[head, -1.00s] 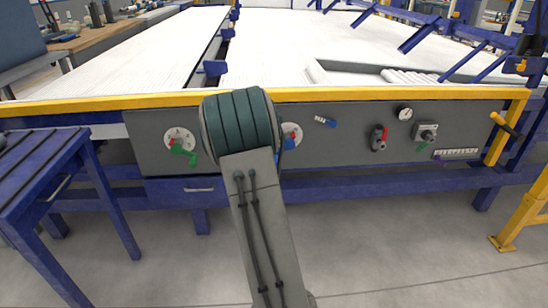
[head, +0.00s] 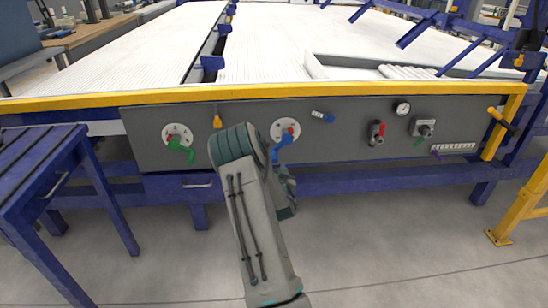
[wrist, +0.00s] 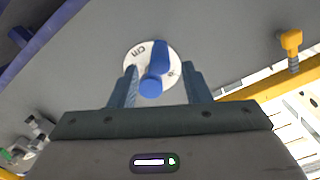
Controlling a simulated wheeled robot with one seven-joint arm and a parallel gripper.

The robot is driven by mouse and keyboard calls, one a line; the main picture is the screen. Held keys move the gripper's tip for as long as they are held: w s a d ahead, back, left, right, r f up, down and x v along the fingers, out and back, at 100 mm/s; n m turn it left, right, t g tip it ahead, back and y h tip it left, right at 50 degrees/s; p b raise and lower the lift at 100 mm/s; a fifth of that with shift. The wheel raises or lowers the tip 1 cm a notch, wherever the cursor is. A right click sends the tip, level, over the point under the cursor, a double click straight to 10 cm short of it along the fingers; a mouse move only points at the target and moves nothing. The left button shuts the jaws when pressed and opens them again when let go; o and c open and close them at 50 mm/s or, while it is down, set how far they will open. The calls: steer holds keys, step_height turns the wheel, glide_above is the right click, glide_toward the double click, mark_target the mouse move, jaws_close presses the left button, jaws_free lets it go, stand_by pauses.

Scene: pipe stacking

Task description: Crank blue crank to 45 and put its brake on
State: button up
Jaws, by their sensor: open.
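The blue crank (head: 283,146) is on a white round dial (head: 286,127) with a red mark, on the grey panel. Its arm points down and left in the head view. In the wrist view the blue crank (wrist: 155,70) lies between the two fingers of my gripper (wrist: 160,68), which is open, one finger on each side. I cannot tell whether they touch it. The dial's numbers are too small to read. My arm partly hides my gripper in the head view.
A green crank (head: 180,146) on its own dial and an orange lever (head: 217,121) are to the left. A red-handled valve (head: 377,133), a gauge (head: 403,109) and a knob box are to the right. A yellow rail (head: 330,92) runs above the panel.

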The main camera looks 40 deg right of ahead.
mark_target(274, 154)
steer(key=b+x, duration=0.1)
steer(key=x, duration=0.6)
steer(key=shift+w+d+b, duration=0.15)
steer(key=shift+w+b, duration=0.15)
steer(key=shift+w, duration=0.05)
jaws_close()
